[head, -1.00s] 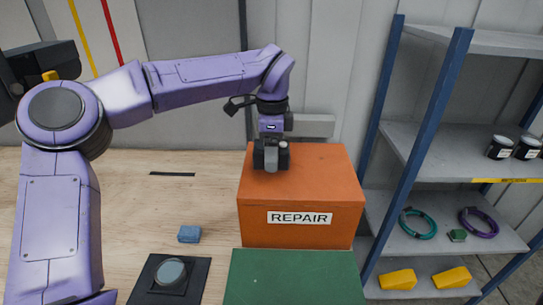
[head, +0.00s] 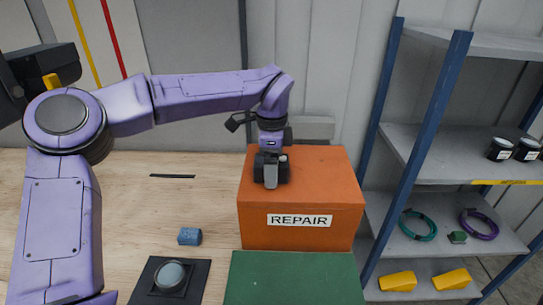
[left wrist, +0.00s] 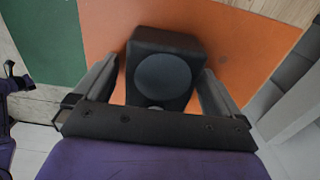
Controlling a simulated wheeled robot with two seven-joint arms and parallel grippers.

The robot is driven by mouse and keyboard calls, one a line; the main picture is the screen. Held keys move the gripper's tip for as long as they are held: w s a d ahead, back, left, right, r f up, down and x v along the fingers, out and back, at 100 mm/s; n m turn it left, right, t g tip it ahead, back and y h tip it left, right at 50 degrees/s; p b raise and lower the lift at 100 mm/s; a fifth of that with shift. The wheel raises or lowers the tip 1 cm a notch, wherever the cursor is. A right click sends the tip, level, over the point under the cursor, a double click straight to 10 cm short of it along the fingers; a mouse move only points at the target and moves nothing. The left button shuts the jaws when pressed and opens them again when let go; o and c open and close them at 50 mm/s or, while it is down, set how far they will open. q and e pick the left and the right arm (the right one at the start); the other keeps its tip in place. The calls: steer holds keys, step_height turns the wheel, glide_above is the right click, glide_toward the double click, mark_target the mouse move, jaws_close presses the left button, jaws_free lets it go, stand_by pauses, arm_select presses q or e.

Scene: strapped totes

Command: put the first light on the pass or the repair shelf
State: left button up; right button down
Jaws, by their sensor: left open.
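A dark, blocky light with a round grey lens (left wrist: 163,77) is between the fingers of my left gripper (left wrist: 160,66) in the left wrist view. Gaps show beside it, so the gripper is open around it. The light is over the orange top of the box labelled REPAIR (head: 300,215); it appears to rest there, but its underside is hidden. In the head view my left gripper (head: 271,172) is low over that top, and the light is mostly hidden by the fingers.
A green surface (head: 295,278) lies in front of the orange box. A black pad (head: 143,290) with a round grey dome (head: 170,275) and a blue block (head: 189,236) are left of it. A blue-posted shelf rack (head: 420,150) stands at right.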

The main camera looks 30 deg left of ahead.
arm_select(q)
steer(key=shift+r+b, duration=0.35)
steer(key=shift+r, duration=0.3)
step_height(320, 180, up, 11)
